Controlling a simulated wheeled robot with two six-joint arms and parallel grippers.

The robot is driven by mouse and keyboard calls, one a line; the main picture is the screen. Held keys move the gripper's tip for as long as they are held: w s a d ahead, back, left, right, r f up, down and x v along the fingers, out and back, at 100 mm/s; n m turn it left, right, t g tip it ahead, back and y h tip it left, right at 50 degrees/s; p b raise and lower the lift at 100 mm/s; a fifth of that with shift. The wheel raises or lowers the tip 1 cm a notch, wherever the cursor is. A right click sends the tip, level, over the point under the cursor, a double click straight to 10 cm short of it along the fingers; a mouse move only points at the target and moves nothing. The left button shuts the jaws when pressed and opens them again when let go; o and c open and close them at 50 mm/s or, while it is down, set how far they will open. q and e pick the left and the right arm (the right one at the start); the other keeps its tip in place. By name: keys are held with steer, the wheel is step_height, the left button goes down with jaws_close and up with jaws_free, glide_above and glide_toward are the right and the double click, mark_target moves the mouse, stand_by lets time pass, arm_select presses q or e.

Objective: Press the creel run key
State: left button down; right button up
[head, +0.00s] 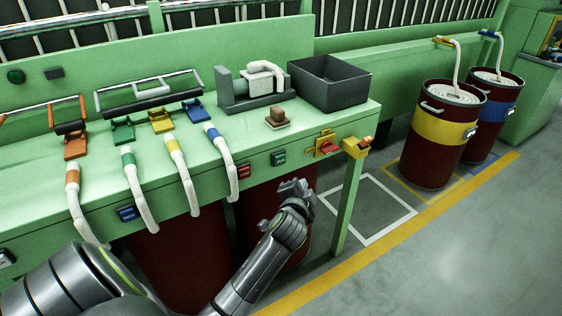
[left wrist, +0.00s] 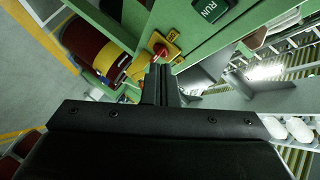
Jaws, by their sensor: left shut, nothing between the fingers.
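The green run key (head: 278,158) is on the front face of the green creel table, between a red key (head: 243,170) and a yellow switch plate with a red handle (head: 326,145). In the left wrist view the run key (left wrist: 212,10) is dark green with the letters RUN, at the top edge, partly cut off. My left gripper (head: 297,187) is shut and empty, in front of the table and below the run key in the head view, apart from it. In the left wrist view its fingertips (left wrist: 161,70) point toward the yellow plate with the red handle (left wrist: 163,46).
A blue INCH key (head: 127,214) is further left on the table front, behind hanging white sliver ends. A yellow bracket (head: 356,147) caps the table corner by its leg.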

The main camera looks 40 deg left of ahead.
mark_target(280, 160)
arm_select(q)
steer(key=w+a+b, duration=0.1)
steer(key=w+a, duration=0.2)
steer(key=a, duration=0.5)
steer(key=shift+w, duration=0.2)
stand_by(1.2)
steer(key=shift+a, duration=0.25)
stand_by(0.6)
steer(key=shift+w+a, duration=0.15)
steer(key=shift+a, duration=0.1)
